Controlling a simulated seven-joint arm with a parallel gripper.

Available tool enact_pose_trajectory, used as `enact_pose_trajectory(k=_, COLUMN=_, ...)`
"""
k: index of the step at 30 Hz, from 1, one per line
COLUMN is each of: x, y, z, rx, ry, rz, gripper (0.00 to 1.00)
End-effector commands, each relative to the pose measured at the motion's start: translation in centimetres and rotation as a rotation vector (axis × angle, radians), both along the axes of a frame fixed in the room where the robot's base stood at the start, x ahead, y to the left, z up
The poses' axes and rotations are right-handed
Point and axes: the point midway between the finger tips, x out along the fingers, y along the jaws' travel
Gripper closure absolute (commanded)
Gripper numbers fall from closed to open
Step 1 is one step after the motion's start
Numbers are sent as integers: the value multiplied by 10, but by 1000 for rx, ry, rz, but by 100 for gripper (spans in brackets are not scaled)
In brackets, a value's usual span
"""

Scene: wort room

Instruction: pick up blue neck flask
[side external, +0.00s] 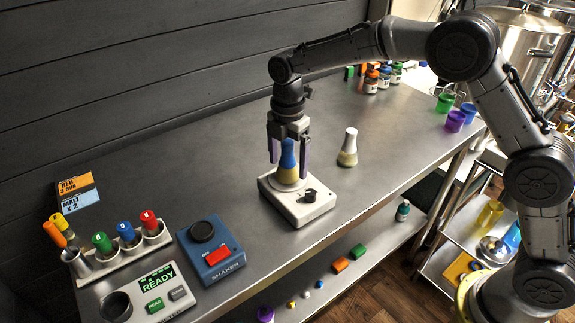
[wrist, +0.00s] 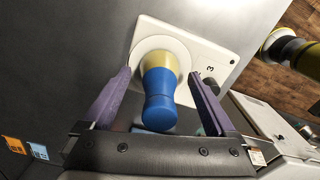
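The blue neck flask (side external: 287,162) stands upright on the round plate of a white device with a black knob (side external: 298,205). Its lower body is yellowish. In the wrist view the flask's blue neck (wrist: 160,100) points toward the camera, between my fingers. My gripper (side external: 289,160) is open around the flask from above, one finger on each side. In the wrist view the gripper (wrist: 162,78) shows a gap between each purple-grey finger and the flask.
A white-necked flask (side external: 348,148) stands to the right on the steel table (side external: 225,165). A blue shaker (side external: 210,250), a rack of coloured-cap tubes (side external: 115,255) and a READY panel (side external: 148,295) are at front left. Jars (side external: 372,80) stand at the back.

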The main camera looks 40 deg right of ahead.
Motion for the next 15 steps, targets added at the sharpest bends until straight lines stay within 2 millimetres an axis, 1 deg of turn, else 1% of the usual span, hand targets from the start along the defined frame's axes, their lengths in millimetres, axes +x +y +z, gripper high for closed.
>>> enact_pose_trajectory(k=1, x=0, y=0, z=0, rx=0, ry=0, rz=0, gripper=19)
enact_pose_trajectory(k=5, x=0, y=0, z=0, rx=0, ry=0, rz=0, gripper=43)
enact_pose_trajectory(k=6, x=0, y=0, z=0, rx=0, ry=0, rz=0, gripper=50)
enact_pose_trajectory(k=8, x=0, y=0, z=0, rx=0, ry=0, rz=0, gripper=61)
enact_pose_trajectory(k=9, x=0, y=0, z=0, rx=0, ry=-1, rz=0, gripper=68)
enact_pose_trajectory(k=11, x=0, y=0, z=0, rx=0, ry=-1, rz=0, gripper=79)
enact_pose_trajectory(k=12, x=0, y=0, z=1, rx=0, ry=-1, rz=0, gripper=86)
enact_pose_trajectory(k=14, x=0, y=0, z=1, rx=0, ry=-1, rz=0, gripper=97)
enact_pose_trajectory(k=15, x=0, y=0, z=1, rx=0, ry=-1, rz=0, gripper=100)
